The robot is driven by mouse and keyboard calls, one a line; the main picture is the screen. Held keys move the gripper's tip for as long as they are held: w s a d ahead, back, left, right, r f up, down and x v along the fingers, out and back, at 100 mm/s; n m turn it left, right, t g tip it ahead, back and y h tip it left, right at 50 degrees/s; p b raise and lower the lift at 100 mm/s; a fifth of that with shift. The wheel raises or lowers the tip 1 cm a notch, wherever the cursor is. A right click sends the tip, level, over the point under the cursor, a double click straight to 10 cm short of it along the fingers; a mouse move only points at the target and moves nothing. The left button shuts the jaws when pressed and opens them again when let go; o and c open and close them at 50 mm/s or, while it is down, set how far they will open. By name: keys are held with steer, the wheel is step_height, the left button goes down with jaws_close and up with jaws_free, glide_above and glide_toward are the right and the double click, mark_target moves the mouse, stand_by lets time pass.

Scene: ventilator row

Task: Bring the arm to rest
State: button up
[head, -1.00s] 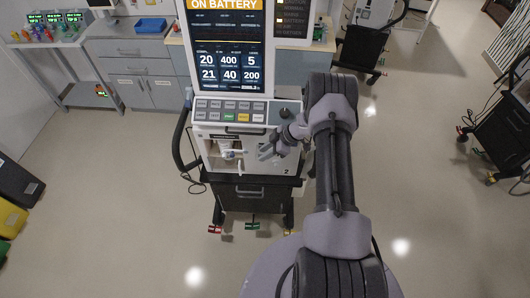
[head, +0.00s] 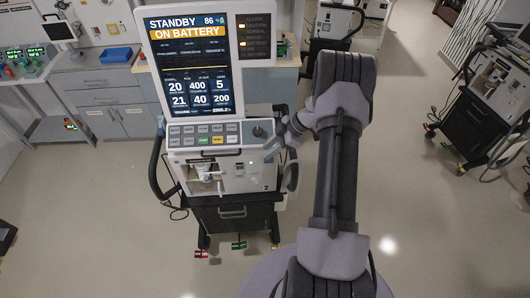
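My arm (head: 338,170) rises from the bottom of the head view, bends at the elbow and folds down toward the ventilator. My gripper (head: 270,149) is small in the view, at the right side of the ventilator's front, just below the control panel. Its fingers look apart, with nothing seen between them. I cannot tell whether it touches the ventilator. The ventilator (head: 255,177) stands on a dark wheeled cart, and its screen (head: 194,75) reads "STANDBY" and "ON BATTERY".
A grey cabinet (head: 105,92) with a blue tray (head: 114,53) stands behind at the left. Another ventilator (head: 482,100) on a cart stands at the right, and one more (head: 333,22) at the back. The floor (head: 420,220) between my arm and the right cart is clear.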

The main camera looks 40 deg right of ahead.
steer(key=w+r+m+t+h+b, duration=0.2)
steer(key=w+r+t+h+b, duration=0.15)
steer(key=w+r, duration=0.45)
steer(key=w+a+r+m+t+h+b, duration=0.2)
steer(key=r+m+b, duration=0.15)
steer(key=r, duration=0.25)
steer(key=w+a+r+m+t+h+b, duration=0.1)
steer(key=w+r+m+t+h+b, duration=0.1)
steer(key=r+h+b, duration=0.3)
steer(key=s+a+r+m+g+b, duration=0.2)
steer(key=s+a+m+b, duration=0.5)
steer(key=s, duration=0.7)
steer(key=s+a+f+m+g+y+b, duration=0.1)
steer(key=s+a+f+g+y, duration=0.1)
steer(key=s+a+f, duration=0.3)
steer(key=s+a+f+g+y+b, duration=0.2)
steer(key=s+a+f+y, duration=0.2)
steer(key=s+a, duration=1)
step_height(320, 180, down, 2)
steer(key=shift+s+a+f+m, duration=0.15)
steer(key=shift+s+m, duration=0.2)
steer(key=shift+s, duration=0.5)
steer(key=shift+y, duration=0.25)
